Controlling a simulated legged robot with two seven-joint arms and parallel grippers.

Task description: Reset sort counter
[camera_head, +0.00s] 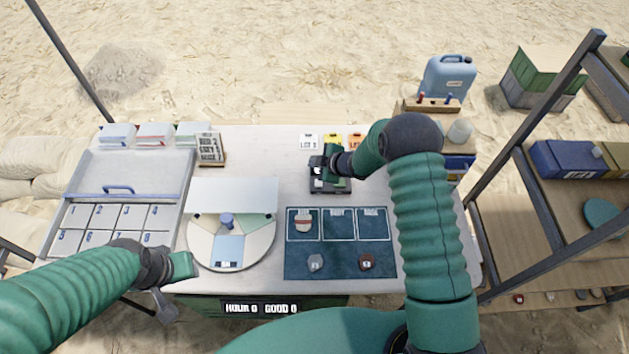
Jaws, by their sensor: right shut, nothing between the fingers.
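A small dark device (331,186) stands on the white table behind the blue mat. My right gripper (326,166) is shut and empty right at this device, over its upper left part. It hides part of the device, and I cannot tell whether they touch. A display (261,309) on the table's front edge reads "HOUR 0 GOOD 0". My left gripper (180,270) is at the table's front left, beside the round turntable and well away from the device. Its fingers are too unclear to tell open from shut.
The blue mat (340,260) has three marked boxes and a few small pieces. The round turntable (205,249) has a blue knob and an upright pale panel. A numbered tray (135,180) is at left. White, yellow and orange cards (331,141) lie behind the device.

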